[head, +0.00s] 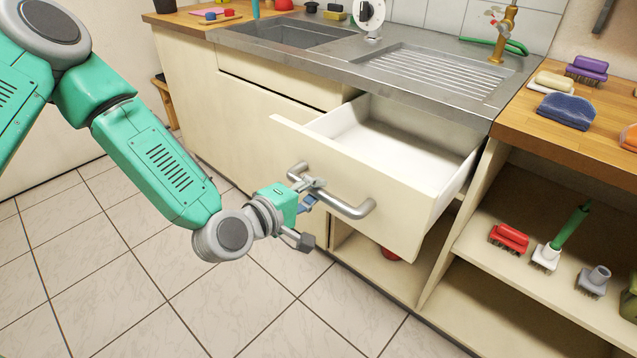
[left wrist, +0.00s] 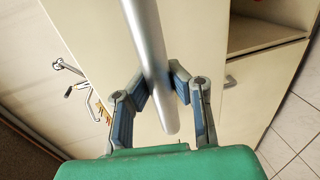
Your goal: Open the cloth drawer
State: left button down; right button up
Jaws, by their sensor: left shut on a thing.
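The drawer (head: 352,175) under the sink counter stands pulled out, and its white inside (head: 400,135) is bare where I can see it. Its grey bar handle (head: 345,206) runs across the cream front. My left gripper (head: 309,193) is at the left part of the handle, shut on it. In the left wrist view the handle (left wrist: 150,65) passes between the two fingers of the gripper (left wrist: 161,88). My right gripper is in neither view.
The steel sink counter (head: 350,52) is above the drawer. On the right, open shelves hold a red brush (head: 509,238), a white brush with a green handle (head: 545,257) and a grey brush (head: 593,281). Sponges lie on the wooden worktop (head: 590,135). The tiled floor (head: 110,270) at left is clear.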

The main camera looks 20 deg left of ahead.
pick_arm(q)
jog(key=shift+s+f, duration=0.3)
jog(key=shift+s, duration=0.45)
jog(key=c, duration=1.6)
grip_release()
jog(key=shift+d, duration=0.1)
jog(key=shift+o, duration=0.9)
jog(key=shift+w+d+r, duration=0.1)
jog(key=shift+w+r, duration=0.05)
